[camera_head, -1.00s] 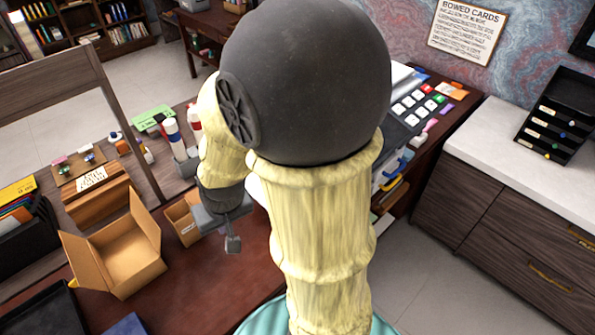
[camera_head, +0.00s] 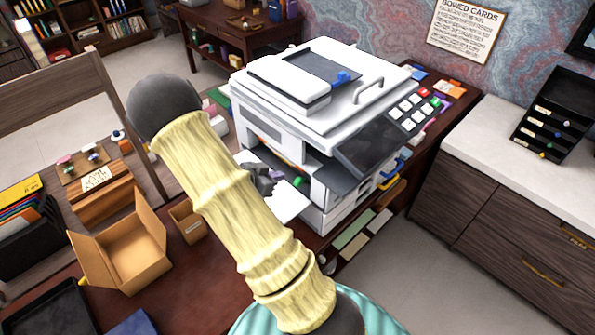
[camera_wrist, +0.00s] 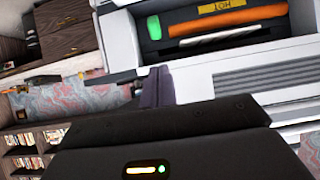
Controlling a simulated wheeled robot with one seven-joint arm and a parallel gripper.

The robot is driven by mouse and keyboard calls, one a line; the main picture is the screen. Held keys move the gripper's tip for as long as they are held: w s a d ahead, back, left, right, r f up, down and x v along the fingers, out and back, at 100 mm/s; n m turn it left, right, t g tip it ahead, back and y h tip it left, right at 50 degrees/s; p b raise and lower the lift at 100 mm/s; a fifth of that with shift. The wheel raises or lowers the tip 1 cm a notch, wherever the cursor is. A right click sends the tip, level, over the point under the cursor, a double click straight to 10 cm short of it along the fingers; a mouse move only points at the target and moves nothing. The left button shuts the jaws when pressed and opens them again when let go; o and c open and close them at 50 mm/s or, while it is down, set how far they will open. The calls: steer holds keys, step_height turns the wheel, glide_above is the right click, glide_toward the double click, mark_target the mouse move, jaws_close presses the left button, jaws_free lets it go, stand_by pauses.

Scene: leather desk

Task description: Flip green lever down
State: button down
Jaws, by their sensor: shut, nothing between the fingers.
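A white copier (camera_head: 320,95) stands on the desk with its lower compartment open. A green piece (camera_head: 299,182), seemingly the green lever, shows in that opening. In the wrist view the green piece (camera_wrist: 154,27) lies inside the dark compartment, at the left end of an orange bar (camera_wrist: 225,27). My gripper (camera_head: 275,178) is at the copier's open side, left of the green piece. In the wrist view its fingers (camera_wrist: 157,82) are together and empty, below the green piece and apart from it. Which way the lever is tilted I cannot tell.
A yellow label reading HOT (camera_wrist: 229,7) sits by the orange bar. A white open panel (camera_head: 285,203) is beneath my gripper. An open cardboard box (camera_head: 125,250) and a smaller box (camera_head: 188,220) stand on the desk at left.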

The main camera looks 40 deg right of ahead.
mark_target(298, 178)
stand_by(0.3)
steer(key=p+x, duration=0.3)
steer(key=x, duration=0.7)
steer(key=shift+f+h+b, duration=0.2)
steer(key=shift+h+b, duration=0.1)
steer(key=shift+b, duration=0.3)
